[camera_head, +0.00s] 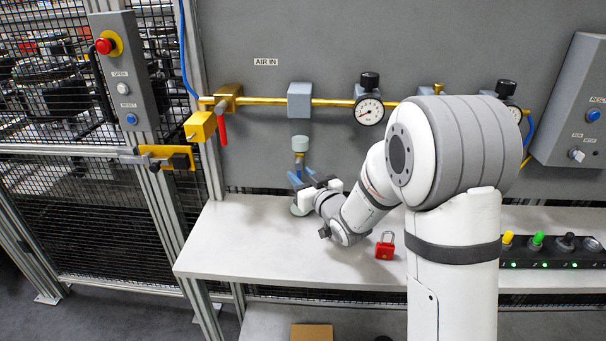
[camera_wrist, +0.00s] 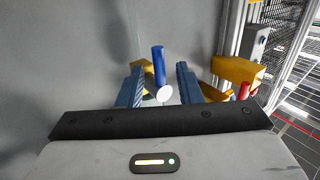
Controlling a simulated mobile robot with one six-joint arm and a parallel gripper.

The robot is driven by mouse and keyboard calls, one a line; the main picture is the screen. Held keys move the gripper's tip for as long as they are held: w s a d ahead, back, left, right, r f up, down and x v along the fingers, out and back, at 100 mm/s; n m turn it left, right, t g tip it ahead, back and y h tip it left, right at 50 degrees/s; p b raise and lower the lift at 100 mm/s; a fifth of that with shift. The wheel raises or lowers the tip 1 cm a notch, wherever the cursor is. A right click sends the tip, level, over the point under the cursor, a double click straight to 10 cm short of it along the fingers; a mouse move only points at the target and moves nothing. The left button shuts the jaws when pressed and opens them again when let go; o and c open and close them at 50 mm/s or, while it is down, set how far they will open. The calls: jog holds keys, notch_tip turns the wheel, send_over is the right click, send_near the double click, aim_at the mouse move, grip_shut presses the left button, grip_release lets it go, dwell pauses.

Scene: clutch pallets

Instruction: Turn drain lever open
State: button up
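A grey filter block (camera_head: 299,99) sits on the brass air line, with a pale bowl and a brass drain fitting (camera_head: 299,158) below it. In the wrist view a blue drain lever (camera_wrist: 158,66) with a pale round end stands in front of yellow metal. My gripper (camera_head: 309,181) is beside the drain fitting, above the bench. In the wrist view my gripper (camera_wrist: 159,88) has its two blue fingers apart, one on each side of the lever. A gap shows on both sides. The lever cannot be told apart from the fingers in the head view.
A yellow valve with a red handle (camera_head: 222,127) is left of the filter block. A red padlock (camera_head: 385,248) lies on the white bench (camera_head: 240,245). A pressure gauge (camera_head: 369,109) is on the line to the right. The bench's left part is clear.

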jog(key=shift+c, duration=0.5)
grip_shut()
